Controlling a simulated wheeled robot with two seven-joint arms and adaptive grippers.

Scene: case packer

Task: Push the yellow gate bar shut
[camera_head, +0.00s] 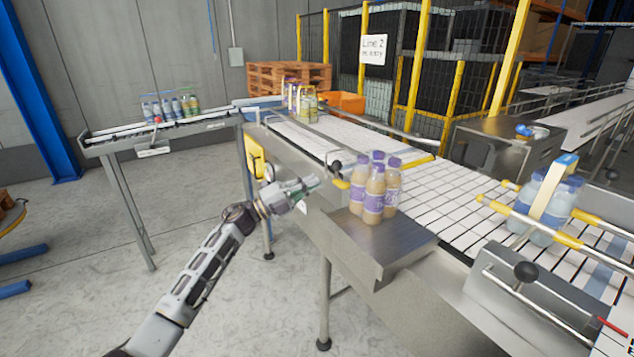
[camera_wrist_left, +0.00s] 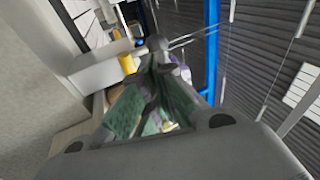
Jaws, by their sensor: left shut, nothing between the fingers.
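The yellow gate bar (camera_head: 418,162) lies across the white conveyor behind a group of brown bottles with purple caps (camera_head: 375,190), which hide its middle. A short yellow end (camera_head: 341,184) shows left of the bottles, below a black knob (camera_head: 335,167); I cannot tell if it is the same bar. My left gripper (camera_head: 313,182) is shut and empty, just left of that yellow end, by the conveyor's near side. I cannot tell if they touch. In the left wrist view the closed fingertips (camera_wrist_left: 157,44) have a yellow piece (camera_wrist_left: 127,62) beside them. My right gripper is not in view.
The bottles stand at the inner edge of a steel ledge (camera_head: 385,242). Open floor (camera_head: 200,200) lies left of the conveyor.

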